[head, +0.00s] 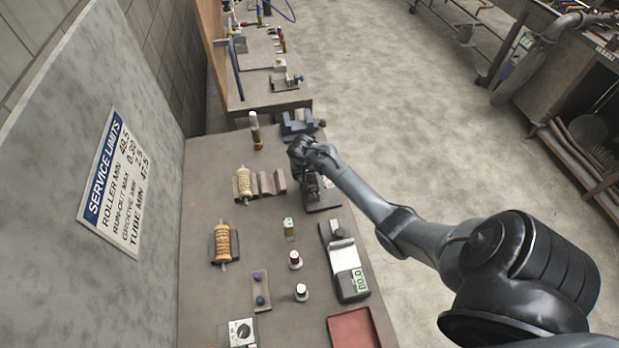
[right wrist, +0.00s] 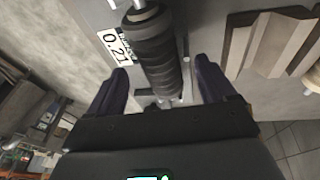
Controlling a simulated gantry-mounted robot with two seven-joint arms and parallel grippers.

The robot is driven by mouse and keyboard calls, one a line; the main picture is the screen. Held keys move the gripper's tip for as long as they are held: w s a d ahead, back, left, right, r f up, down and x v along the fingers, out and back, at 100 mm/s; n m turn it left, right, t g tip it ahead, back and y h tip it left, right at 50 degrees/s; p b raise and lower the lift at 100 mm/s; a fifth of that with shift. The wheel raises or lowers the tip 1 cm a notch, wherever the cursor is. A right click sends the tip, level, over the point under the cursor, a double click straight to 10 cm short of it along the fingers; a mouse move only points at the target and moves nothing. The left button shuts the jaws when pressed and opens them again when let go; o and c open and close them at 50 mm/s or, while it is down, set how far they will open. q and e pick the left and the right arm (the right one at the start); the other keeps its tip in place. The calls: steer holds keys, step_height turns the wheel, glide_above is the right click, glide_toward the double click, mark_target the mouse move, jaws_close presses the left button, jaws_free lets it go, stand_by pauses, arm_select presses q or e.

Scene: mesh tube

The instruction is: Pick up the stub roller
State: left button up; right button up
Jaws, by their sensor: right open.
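A dark ribbed roller with a metal shaft (right wrist: 155,52), which looks like the stub roller, lies between the two fingers of my right gripper (right wrist: 163,70) in the right wrist view. The fingers stand open on either side of it, with a gap at each side. In the head view my right gripper (head: 309,166) is over the bench's right edge, at a dark fixture (head: 322,197). My wrist hides most of the roller there. My left gripper is not in view.
A cream roller (head: 244,184) lies beside wooden V-blocks (head: 267,184). An orange roller (head: 222,242) lies nearer. A blue vise (head: 299,122) stands just beyond my gripper. A digital gauge (head: 350,283), small bottles and a red tray (head: 352,329) fill the near bench.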

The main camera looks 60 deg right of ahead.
steer(key=shift+x, duration=1.3)
steer(key=c, duration=1.2)
steer(key=shift+c, duration=1.1)
steer(key=shift+r, duration=0.15)
